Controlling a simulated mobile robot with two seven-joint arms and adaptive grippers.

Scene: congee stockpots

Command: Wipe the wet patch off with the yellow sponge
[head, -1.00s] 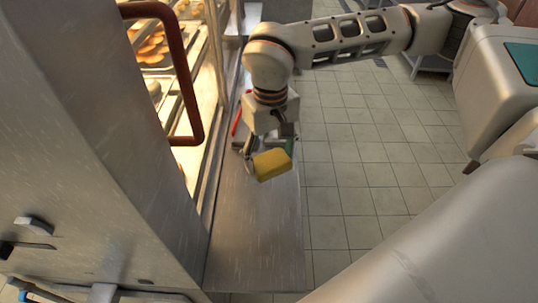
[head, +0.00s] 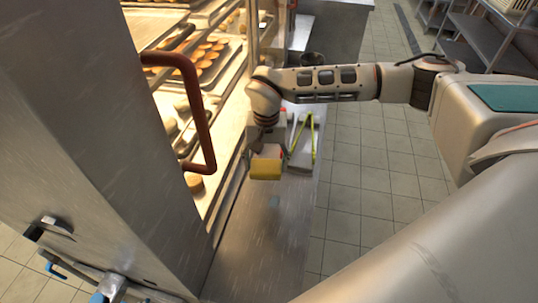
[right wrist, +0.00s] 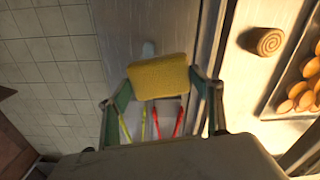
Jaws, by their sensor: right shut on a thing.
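The yellow sponge (head: 265,169) is held above the narrow steel counter (head: 250,250) beside the lit pastry cabinet. My right gripper (head: 264,157) is shut on it. In the right wrist view the sponge (right wrist: 160,76) sits between the two fingertips of the right gripper (right wrist: 160,80). A small pale-blue patch (head: 274,201), which looks like the wet patch, lies on the counter just nearer than the sponge. It also shows in the right wrist view (right wrist: 148,49), beyond the sponge and apart from it. My left gripper is not in view.
Tongs with yellow-green arms (head: 305,140) lie on the counter behind the sponge; red tongs (right wrist: 178,118) show beside them. A brown cabinet handle (head: 205,120) juts out at left. A spiral pastry (right wrist: 268,41) is inside the cabinet. The near counter is bare.

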